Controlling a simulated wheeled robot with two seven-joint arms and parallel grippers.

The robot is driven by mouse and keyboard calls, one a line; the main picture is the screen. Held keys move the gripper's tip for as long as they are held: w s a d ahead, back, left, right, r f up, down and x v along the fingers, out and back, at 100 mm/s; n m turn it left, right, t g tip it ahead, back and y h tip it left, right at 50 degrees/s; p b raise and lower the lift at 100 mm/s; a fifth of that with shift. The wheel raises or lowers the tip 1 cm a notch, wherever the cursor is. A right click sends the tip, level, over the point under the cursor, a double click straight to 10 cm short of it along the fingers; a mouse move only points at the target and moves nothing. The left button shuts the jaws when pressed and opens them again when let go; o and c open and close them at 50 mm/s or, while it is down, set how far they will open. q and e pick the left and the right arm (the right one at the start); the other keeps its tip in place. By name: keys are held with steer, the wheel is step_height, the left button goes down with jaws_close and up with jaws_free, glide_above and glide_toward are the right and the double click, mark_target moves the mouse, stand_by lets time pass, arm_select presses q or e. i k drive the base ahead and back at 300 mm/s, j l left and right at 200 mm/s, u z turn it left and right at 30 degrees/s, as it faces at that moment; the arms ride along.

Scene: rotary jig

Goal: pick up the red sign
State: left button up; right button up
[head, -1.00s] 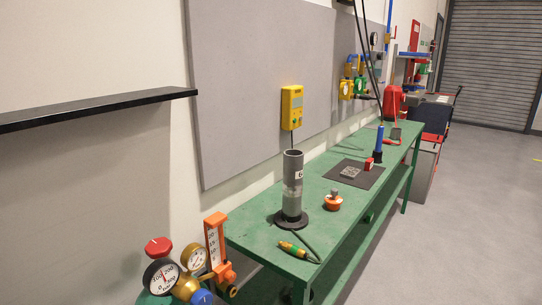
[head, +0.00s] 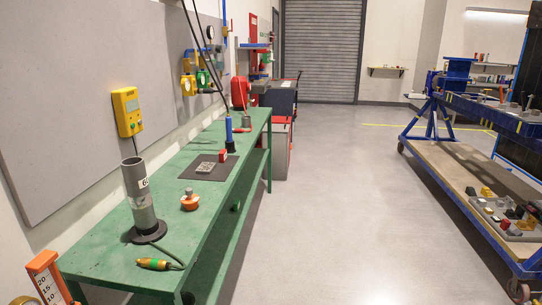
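I cannot make out a clear red sign. A tall red panel (head: 253,30) stands by the far end of the left wall; it is too small to tell whether it is a sign. A small red block (head: 222,155) sits at the edge of the black mat on the green bench. A red rounded object (head: 240,92) is at the far end of the bench. Neither of my grippers is in view.
The green bench (head: 105,258) runs along the left wall, holding a grey cylinder (head: 140,200), an orange-based knob (head: 190,201) and a black mat (head: 181,170). A blue-framed cart (head: 455,200) stands on the right. The floor (head: 320,190) between is clear.

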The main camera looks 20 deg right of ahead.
mark_target(222, 155)
steer(key=z, duration=0.45)
steer(key=u, duration=0.55)
steer(key=i+l+u, duration=0.45)
steer(key=l+u, duration=0.2)
steer(key=l, duration=0.2)
steer(key=i+l+u, duration=0.1)
steer(key=l+u, duration=0.15)
steer(key=l, duration=0.1)
